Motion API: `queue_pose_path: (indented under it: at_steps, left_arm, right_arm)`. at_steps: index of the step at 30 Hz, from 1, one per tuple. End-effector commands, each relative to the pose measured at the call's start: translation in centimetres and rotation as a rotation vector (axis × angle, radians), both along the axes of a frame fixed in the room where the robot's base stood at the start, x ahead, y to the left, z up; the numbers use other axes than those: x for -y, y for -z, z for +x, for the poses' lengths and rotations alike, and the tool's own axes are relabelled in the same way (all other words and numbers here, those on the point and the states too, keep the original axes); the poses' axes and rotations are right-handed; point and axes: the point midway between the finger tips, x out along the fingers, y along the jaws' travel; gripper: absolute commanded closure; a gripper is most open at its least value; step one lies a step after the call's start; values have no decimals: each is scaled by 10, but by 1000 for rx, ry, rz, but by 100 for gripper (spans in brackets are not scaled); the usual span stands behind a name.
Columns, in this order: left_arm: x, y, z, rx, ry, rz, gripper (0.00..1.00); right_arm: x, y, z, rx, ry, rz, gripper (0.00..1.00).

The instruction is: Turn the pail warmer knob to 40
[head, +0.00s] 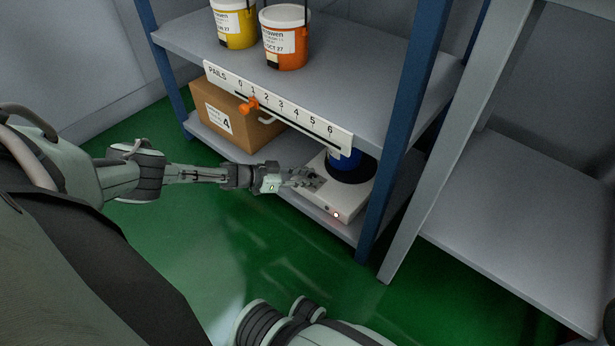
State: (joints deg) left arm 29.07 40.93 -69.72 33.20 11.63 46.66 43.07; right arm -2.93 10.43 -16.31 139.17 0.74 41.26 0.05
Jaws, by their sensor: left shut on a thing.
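The pail warmer (345,204) is a white box on the lower shelf with a dark round plate (350,172) on top. A blue pail (346,158) stands on the plate, mostly hidden behind the scale strip. A small light glows on the warmer's front right. My left gripper (305,179) reaches in from the left and is shut at the warmer's left part, on what appears to be its knob. The fingers hide the knob, and its markings and setting cannot be read. My right gripper is not in view.
A cardboard box (232,122) stands left of the warmer. Above, a numbered "PAILS" strip (290,111) with an orange slider (249,105) edges the upper shelf. Yellow (234,25) and orange (285,40) pails stand there. A blue post (398,130) rises right of the warmer.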

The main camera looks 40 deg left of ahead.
Motion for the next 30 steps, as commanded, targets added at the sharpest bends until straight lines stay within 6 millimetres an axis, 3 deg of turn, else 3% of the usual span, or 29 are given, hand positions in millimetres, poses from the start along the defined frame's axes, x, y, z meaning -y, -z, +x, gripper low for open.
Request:
queue_pose_path:
  at_steps: [12,13,18,30]
  left_arm:
    - [0,-1,1,2,7,-1,100]
    - [0,-1,1,3,6,0,74]
    - [0,-1,1,2,6,0,55]
    - [-7,-2,-8,-1,4,1,55]
  right_arm:
    - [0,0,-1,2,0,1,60]
    - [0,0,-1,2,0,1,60]
    - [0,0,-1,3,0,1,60]
    - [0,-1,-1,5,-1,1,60]
